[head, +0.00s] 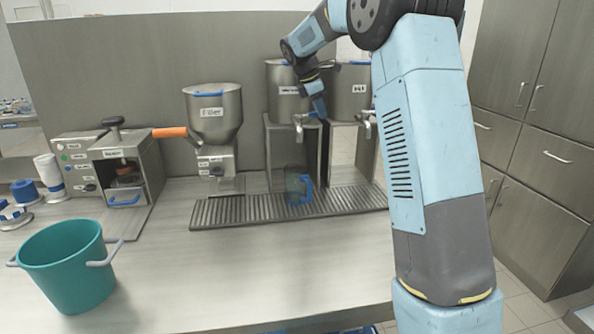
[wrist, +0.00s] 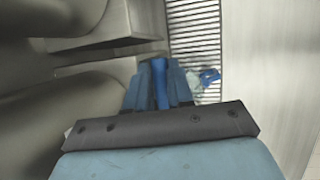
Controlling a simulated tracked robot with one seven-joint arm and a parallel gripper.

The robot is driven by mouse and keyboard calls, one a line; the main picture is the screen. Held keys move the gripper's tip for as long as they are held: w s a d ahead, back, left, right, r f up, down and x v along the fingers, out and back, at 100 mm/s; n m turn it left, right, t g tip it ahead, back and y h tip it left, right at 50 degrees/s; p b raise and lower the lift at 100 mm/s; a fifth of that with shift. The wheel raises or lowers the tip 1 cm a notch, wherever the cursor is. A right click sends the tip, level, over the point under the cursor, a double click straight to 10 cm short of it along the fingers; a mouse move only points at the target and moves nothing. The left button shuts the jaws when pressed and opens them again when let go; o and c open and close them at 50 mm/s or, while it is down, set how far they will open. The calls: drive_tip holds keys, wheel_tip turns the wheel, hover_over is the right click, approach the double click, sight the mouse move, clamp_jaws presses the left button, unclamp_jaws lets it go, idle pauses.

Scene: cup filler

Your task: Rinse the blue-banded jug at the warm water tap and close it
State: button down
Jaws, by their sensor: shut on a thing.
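The clear jug with blue on it (head: 298,186) stands on the drip grate under the left urn's tap (head: 299,126). Part of the jug also shows in the wrist view (wrist: 205,80), beyond my fingers. My gripper (head: 319,108) points down beside that tap. In the wrist view my gripper (wrist: 160,82) is shut on a narrow blue piece between its fingers, which looks like the tap's blue lever. The exact contact is hidden in the head view. I cannot make out any water running. The left urn's label is too small to read.
A second urn (head: 352,95) with its own tap stands close on the right. A steel hopper (head: 213,112) and a machine with an orange handle (head: 170,132) stand left. A teal bucket (head: 67,265) is at front left. The front middle of the counter is clear.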

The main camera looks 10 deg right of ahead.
drive_tip(key=shift+w+r, duration=0.1)
drive_tip(key=shift+w, duration=0.05)
drive_tip(key=c, duration=0.9)
unclamp_jaws()
drive_tip(key=shift+w, duration=0.15)
drive_tip(key=v, duration=1.3)
drive_tip(key=shift+s+a+r, duration=0.15)
drive_tip(key=shift+s+r, duration=0.05)
drive_tip(key=shift+s, duration=0.05)
